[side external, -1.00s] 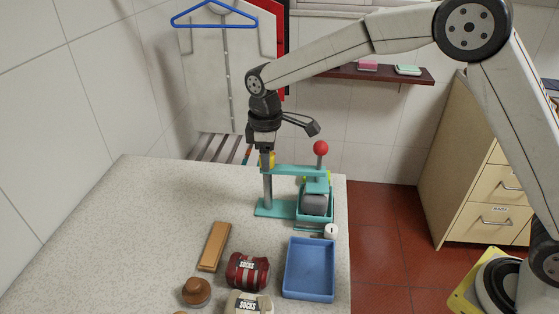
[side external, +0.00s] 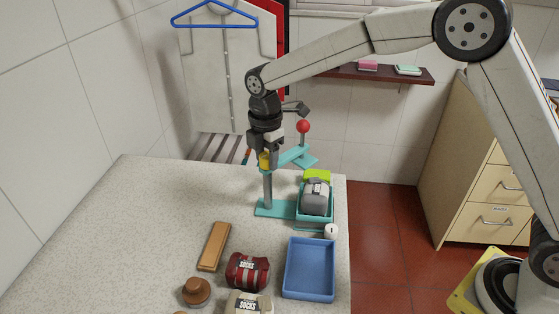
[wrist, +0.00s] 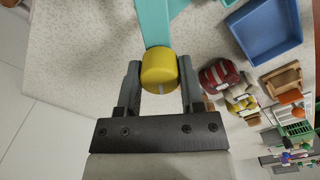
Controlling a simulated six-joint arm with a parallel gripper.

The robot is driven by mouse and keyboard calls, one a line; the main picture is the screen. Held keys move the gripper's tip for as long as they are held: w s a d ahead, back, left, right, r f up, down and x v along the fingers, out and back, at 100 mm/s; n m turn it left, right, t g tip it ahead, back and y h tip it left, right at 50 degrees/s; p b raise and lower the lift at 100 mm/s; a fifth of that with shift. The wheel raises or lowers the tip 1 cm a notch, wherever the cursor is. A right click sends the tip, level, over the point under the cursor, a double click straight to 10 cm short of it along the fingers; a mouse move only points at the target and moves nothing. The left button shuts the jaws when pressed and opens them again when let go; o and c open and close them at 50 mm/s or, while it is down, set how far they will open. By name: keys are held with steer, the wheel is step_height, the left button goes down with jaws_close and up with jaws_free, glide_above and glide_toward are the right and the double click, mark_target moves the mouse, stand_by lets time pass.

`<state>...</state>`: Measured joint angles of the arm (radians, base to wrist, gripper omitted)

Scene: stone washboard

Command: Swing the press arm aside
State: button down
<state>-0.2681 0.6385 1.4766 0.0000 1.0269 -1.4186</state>
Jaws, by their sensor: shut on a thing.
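The teal press arm (side external: 288,158) reaches from the top of a grey post (side external: 267,190) toward the back right, with a red ball knob (side external: 303,127) above it and a teal plate under its far end. A yellow knob (side external: 265,160) sits at the post end of the arm. My gripper (wrist: 160,80) is shut on this yellow knob (wrist: 160,68), one finger on each side. Below, a grey bundle (side external: 316,197) sits uncovered in a teal tray (side external: 317,217) on the press base (side external: 272,208). The wrist view shows part of the teal press beyond the knob.
A blue tray (side external: 310,268) stands in front of the press. Red socks (side external: 247,271), cream socks (side external: 248,303), a wooden block (side external: 214,246) and a brown round-handled thing (side external: 196,291) lie nearby. A white round thing (side external: 331,231) is near the right edge. The left tabletop is clear.

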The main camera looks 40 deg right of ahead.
steer(key=n, duration=0.3)
steer(key=shift+n, duration=2.3)
steer(key=shift+c, duration=1.1)
jaws_free()
steer(key=shift+r, duration=0.15)
steer(key=shift+r, duration=3.8)
steer(key=shift+s+d, duration=0.1)
